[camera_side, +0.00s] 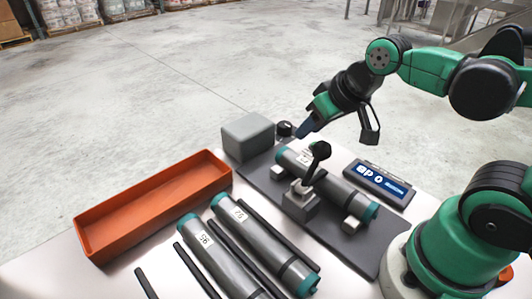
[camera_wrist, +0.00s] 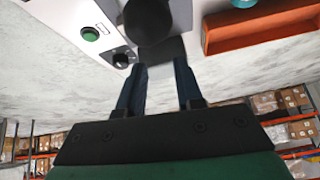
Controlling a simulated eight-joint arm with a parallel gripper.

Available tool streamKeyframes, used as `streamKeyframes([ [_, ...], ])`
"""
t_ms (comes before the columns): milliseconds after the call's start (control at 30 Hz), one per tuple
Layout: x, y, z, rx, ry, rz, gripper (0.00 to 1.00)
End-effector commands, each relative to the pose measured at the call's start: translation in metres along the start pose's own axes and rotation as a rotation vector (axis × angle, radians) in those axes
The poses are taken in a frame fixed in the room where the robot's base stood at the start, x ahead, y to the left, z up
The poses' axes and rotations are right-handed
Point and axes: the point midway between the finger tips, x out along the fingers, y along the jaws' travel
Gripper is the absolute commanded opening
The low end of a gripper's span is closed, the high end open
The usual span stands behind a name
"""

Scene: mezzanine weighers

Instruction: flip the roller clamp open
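The roller clamp (camera_side: 300,203) is a grey block on a dark base plate (camera_side: 262,182), in front of a grey roller with teal ends (camera_side: 334,182). Its black-knobbed lever (camera_side: 320,150) stands up, leaning right across the roller. My gripper (camera_side: 304,131) is above the plate's far end, behind and left of the lever knob, apart from it. In the wrist view its two dark blue fingers (camera_wrist: 159,85) are spread with nothing held between them. A large dark round thing (camera_wrist: 148,20) lies beyond the fingertips; I cannot tell what it is.
A grey box (camera_side: 248,136) and a small black knob (camera_side: 285,128) stand near my gripper. A display (camera_side: 378,184) lies right of the roller. An orange tray (camera_side: 150,205) is at left. Labelled rollers (camera_side: 215,255) lie in front between dark rails. A green button (camera_wrist: 90,34) shows in the wrist view.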

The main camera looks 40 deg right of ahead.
Motion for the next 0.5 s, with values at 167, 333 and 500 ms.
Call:
streamKeyframes([
  [167,-0.009,0.032,-0.008,0.384,-0.191,0.007,0.00],
  [333,-0.022,0.062,-0.015,0.776,-0.383,-0.014,0.00],
  [500,-0.033,0.082,-0.019,1.025,-0.510,-0.042,0.00],
])
